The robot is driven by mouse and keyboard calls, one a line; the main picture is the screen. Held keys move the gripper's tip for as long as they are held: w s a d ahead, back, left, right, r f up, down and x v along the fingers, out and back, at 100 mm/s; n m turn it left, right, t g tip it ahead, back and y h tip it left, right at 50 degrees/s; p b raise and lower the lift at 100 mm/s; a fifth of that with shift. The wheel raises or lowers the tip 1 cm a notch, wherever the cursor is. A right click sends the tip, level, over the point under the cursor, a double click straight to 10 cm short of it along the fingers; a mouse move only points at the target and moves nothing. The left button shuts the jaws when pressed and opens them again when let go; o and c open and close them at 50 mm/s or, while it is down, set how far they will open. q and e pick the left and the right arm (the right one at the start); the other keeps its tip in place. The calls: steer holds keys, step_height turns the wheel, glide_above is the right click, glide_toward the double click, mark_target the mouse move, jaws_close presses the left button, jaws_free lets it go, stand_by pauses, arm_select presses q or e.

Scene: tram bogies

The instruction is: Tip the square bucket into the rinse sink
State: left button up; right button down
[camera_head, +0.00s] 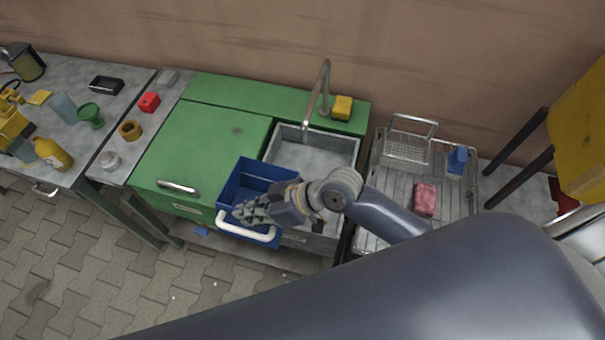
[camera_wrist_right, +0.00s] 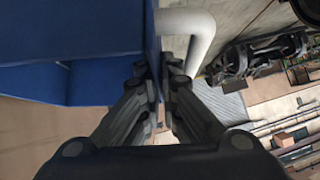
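The square bucket (camera_head: 234,187) is blue with a white bar handle (camera_head: 246,231). It is at the front edge of the green cabinet, at the front left of the sink, and hides part of both. The rinse sink (camera_head: 318,157) is a grey basin under a tall tap. My right gripper (camera_head: 252,209) is at the bucket's right side. In the right wrist view its fingers (camera_wrist_right: 157,75) are close together on either side of the bucket's blue wall (camera_wrist_right: 95,30), beside the white handle (camera_wrist_right: 190,28). I cannot tell what supports the bucket underneath. My left gripper is not in view.
The tap (camera_head: 322,90) rises behind the sink, with a yellow sponge (camera_head: 342,107) beside it. A drying rack (camera_head: 385,185) with a wire basket (camera_head: 406,148) and pink sponge (camera_head: 425,199) stands right. A cluttered grey table (camera_head: 65,115) stands left. The green cabinet top (camera_head: 200,140) is clear.

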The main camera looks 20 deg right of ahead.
mark_target(242, 226)
steer(key=shift+s+a+r+h+p, duration=0.2)
steer(key=shift+a+h+p, duration=0.25)
steer(key=shift+p, duration=0.35)
steer(key=shift+s+a+f+n, duration=0.15)
steer(key=shift+a+f+n, duration=0.15)
steer(key=shift+f, duration=0.2)
steer(key=shift+s+a+f+t+h+p, duration=0.1)
steer(key=shift+a+f+t+h+p, duration=0.15)
steer(key=shift+f+h+p, duration=0.15)
steer(key=shift+s+a+f+t+h+p, duration=0.1)
steer(key=shift+a+f+t+h+p, duration=0.1)
steer(key=shift+f+h+p, duration=0.25)
step_height(242, 226, up, 2)
steer(key=shift+r+n+p, duration=0.2)
steer(key=shift+n+p, duration=0.1)
steer(key=shift+p, duration=0.95)
step_height(242, 226, up, 2)
steer(key=shift+r, duration=0.15)
